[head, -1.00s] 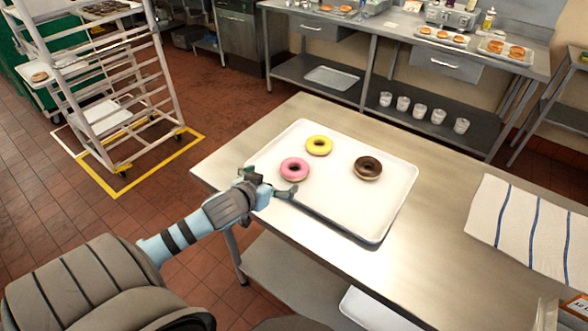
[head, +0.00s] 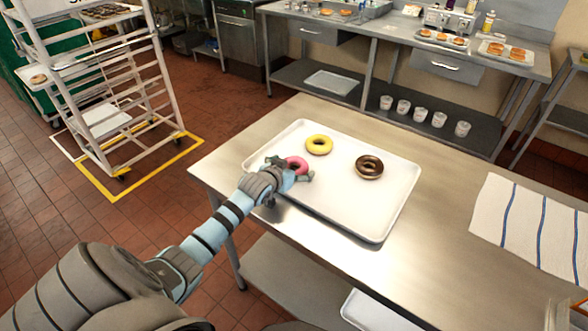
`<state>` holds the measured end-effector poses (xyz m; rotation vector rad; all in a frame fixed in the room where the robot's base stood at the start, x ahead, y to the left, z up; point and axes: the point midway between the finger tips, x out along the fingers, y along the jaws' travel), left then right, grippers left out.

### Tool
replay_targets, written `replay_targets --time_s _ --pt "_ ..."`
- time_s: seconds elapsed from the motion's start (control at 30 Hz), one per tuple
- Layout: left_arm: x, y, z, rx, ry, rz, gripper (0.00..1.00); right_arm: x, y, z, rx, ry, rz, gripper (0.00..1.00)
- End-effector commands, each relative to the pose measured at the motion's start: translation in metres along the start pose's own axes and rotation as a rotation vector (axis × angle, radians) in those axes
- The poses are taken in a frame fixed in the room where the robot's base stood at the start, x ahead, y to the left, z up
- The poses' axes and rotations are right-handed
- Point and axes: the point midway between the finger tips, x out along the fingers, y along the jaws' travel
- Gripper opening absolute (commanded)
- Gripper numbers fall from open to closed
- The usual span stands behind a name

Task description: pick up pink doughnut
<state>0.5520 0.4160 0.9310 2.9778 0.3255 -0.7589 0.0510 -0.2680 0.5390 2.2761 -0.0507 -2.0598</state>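The pink doughnut (head: 297,164) lies at the left part of a white tray (head: 355,215) on the steel table. My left gripper (head: 290,170) reaches over the tray's left edge. Its fingers are spread, one on each side of the pink doughnut, and the wrist covers the doughnut's near part. Whether the fingers touch it is hard to tell. A yellow doughnut (head: 319,146) and a chocolate doughnut (head: 369,167) lie on the same tray, apart from the gripper. My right gripper is not in view.
The steel table (head: 440,200) is clear between the tray and a striped cloth (head: 530,228) at the right. A wheeled rack (head: 110,90) stands at the left.

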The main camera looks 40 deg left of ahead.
Motion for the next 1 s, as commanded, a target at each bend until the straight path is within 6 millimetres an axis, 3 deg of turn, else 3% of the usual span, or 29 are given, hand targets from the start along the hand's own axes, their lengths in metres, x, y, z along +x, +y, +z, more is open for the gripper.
replay_targets --time_s 0.03,0.2,0.47,0.63,0.77,1.0 --pt "0.0 0.0 0.001 -0.001 -0.002 0.0 0.74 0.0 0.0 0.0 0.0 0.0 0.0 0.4" --pt "0.0 0.0 0.002 -0.003 -0.004 0.0 0.48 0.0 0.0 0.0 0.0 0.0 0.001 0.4" --pt "0.0 0.0 0.002 -0.005 -0.006 0.001 0.48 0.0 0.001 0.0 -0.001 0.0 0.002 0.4" --pt "-0.006 0.0 -0.01 -0.004 -0.004 0.001 0.48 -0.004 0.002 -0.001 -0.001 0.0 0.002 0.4" --pt "-0.021 0.0 -0.038 -0.001 0.001 0.001 0.48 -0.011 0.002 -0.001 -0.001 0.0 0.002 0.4" --pt "-0.064 -0.001 -0.119 -0.001 0.005 0.0 0.48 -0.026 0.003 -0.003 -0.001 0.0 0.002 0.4"
